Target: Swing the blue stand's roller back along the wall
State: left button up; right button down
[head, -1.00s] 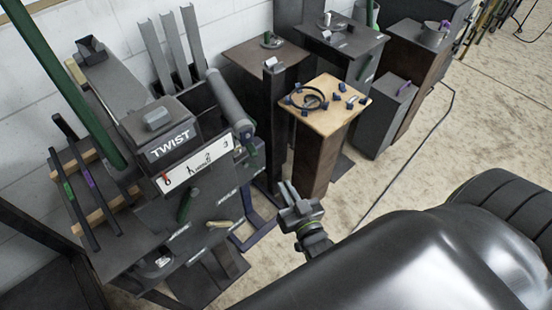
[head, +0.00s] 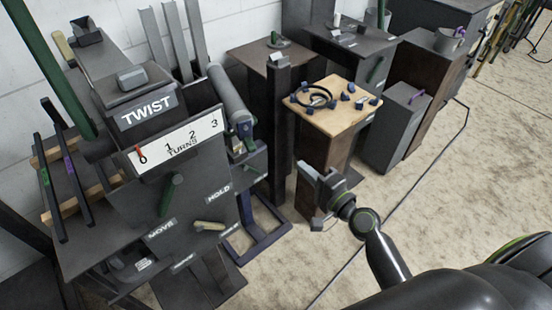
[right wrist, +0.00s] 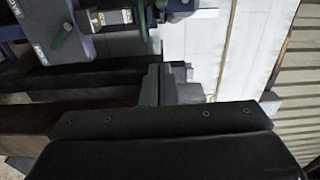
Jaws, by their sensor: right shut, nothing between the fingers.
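The blue stand (head: 262,232) stands on the floor just right of the TWIST machine, its dark-blue base frame showing. Its grey roller (head: 226,92) slants from the wall side toward me and ends in a blue bracket above a small panel. The TWIST machine hides part of the stand. My right gripper (head: 318,188) is shut and empty, in the air right of the stand and apart from it. In the right wrist view the gripper (right wrist: 168,85) points toward dark shapes, with a bluish panel and green handle at top left. My left gripper is not in view.
The TWIST machine (head: 190,190), with a green handle and a yellowish one, fills the left. A dark post (head: 278,120) rises right of the stand. A wood-topped pedestal (head: 340,112) holds small dark parts. Floor (head: 420,220) is open at the right.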

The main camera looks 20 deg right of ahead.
pick_arm(q)
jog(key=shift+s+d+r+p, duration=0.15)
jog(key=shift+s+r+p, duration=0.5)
jog(key=shift+p, duration=0.6)
pick_arm(e)
jog(key=w+a, duration=0.7)
jog(key=w, duration=0.2)
jog(key=shift+a, duration=0.15)
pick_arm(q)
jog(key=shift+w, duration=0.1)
